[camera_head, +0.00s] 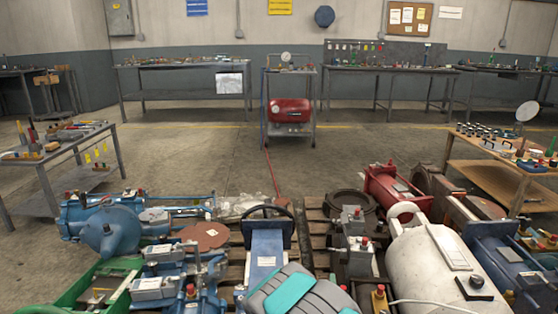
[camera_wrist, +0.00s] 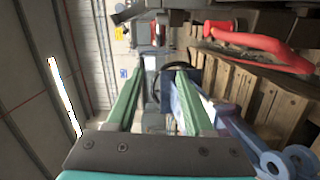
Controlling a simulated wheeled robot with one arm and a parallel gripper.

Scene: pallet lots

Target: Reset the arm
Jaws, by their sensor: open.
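My gripper (camera_wrist: 158,76) shows in the wrist view as two long green fingers reaching forward from a dark mounting plate. The fingers are apart, and nothing is held between them. Beyond the gap I see a blue machine part with a dark wheel, which I take to be the blue machine (camera_head: 267,250) in the head view. In the head view, a teal and grey part of my arm (camera_head: 300,293) shows at the bottom middle. My fingers cannot be made out there.
Pallets of machines lie close ahead: blue pumps (camera_head: 105,230) at left, a white tank (camera_head: 432,262) and a red motor (camera_head: 395,187) at right. A red compressor (camera_head: 290,110) stands on a cart farther back. Workbenches (camera_head: 62,155) line the sides. Open floor lies between.

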